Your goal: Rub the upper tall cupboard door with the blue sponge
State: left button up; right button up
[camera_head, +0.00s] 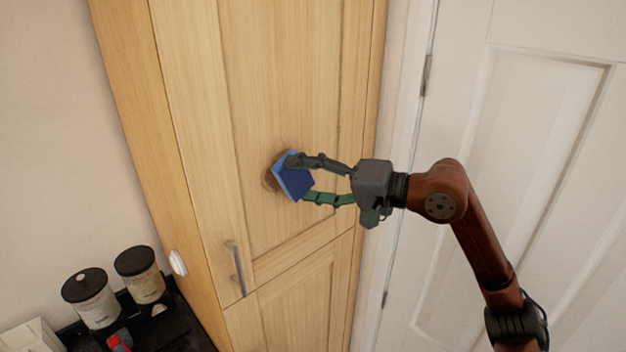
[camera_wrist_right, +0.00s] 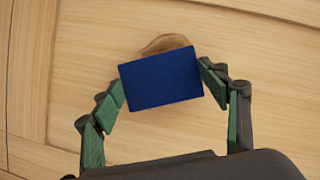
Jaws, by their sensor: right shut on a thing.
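The upper tall cupboard door (camera_head: 270,80) is light wood with a raised frame, and it is closed. A brown stain (camera_head: 270,181) shows on its panel just behind the sponge; it also shows in the right wrist view (camera_wrist_right: 165,43), past the sponge's far edge. My right gripper (camera_head: 300,178) is shut on the blue sponge (camera_head: 293,180), one finger on each side. The sponge is at the door panel, over part of the stain; I cannot tell whether it touches. In the right wrist view the sponge (camera_wrist_right: 161,80) sits between the fingertips. My left gripper is not in view.
A metal handle (camera_head: 236,268) is low on the upper door. The lower cupboard door (camera_head: 295,305) is below. Two lidded jars (camera_head: 92,298) and a red object (camera_head: 120,342) stand on the dark counter at the lower left. A white panelled door (camera_head: 535,130) is to the right.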

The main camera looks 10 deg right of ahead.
aim_at(299, 170)
jog(key=shift+s+a+f+b, duration=0.1)
jog(key=shift+s+a+b, duration=0.25)
jog(key=shift+s+a, duration=0.3)
jog(key=shift+s+a+b, duration=0.2)
jog(key=shift+s+a, duration=0.25)
jog(key=shift+a, duration=0.25)
jog(key=shift+s+a+b, duration=0.2)
jog(key=shift+s+a, duration=0.2)
jog(key=shift+a, duration=0.3)
jog(key=shift+s+a+b, duration=0.2)
jog(key=shift+s+a, duration=0.25)
jog(key=shift+a, duration=0.25)
jog(key=shift+r+p, duration=0.9)
jog(key=shift+r, duration=0.65)
jog(key=shift+w+d, duration=0.8)
jog(key=shift+d, duration=0.25)
jog(key=shift+w+d, duration=0.75)
jog(key=shift+d, duration=0.3)
jog(key=shift+w+d, duration=1.4)
jog(key=shift+d, duration=0.55)
jog(key=shift+s+a+b, duration=0.45)
jog(key=shift+s+a, duration=0.55)
jog(key=shift+a, duration=0.35)
jog(key=shift+s+a+b, duration=0.5)
jog(key=shift+s+a, duration=0.5)
jog(key=shift+a, duration=0.4)
jog(key=shift+s+a+b, duration=0.45)
jog(key=shift+s+a, duration=0.55)
jog(key=shift+a, duration=0.35)
